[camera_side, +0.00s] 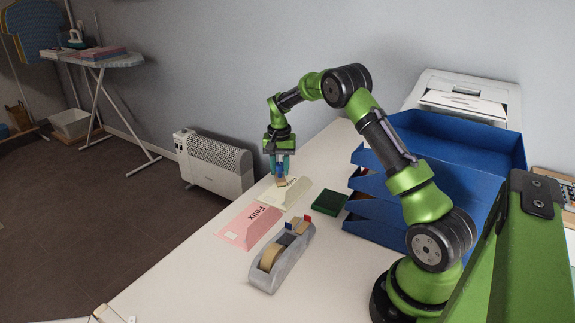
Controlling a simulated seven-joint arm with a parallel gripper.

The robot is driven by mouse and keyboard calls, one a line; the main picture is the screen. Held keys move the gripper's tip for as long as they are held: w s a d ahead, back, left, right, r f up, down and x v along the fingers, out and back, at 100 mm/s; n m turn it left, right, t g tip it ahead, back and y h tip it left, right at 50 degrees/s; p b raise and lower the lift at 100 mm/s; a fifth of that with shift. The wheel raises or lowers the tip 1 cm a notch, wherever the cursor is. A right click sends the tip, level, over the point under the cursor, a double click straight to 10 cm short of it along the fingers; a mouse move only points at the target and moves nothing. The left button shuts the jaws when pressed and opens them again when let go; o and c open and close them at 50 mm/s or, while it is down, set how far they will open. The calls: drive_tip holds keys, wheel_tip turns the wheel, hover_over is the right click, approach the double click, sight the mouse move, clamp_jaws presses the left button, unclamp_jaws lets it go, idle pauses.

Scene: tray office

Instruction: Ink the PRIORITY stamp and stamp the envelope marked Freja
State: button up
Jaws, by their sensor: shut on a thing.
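My gripper (280,170) is shut on a small wooden stamp (282,182) above the cream envelope (297,193). I cannot tell whether the stamp touches the paper, and its label cannot be read. The cream envelope lies flat near the far left edge of the desk; the name on it is too small and partly hidden to read. A pink envelope (238,229) marked Felix lies nearer the camera. A dark green pad (329,202), seemingly the ink pad, lies right of the cream envelope.
A grey tape dispenser (294,262) stands in front of the pad, with small wooden blocks with blue and red parts (301,225) beside it. Stacked blue letter trays (460,140) and a white printer (470,85) fill the right. The desk front (200,290) is clear.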

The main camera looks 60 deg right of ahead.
drive_tip(key=shift+r, duration=3.45)
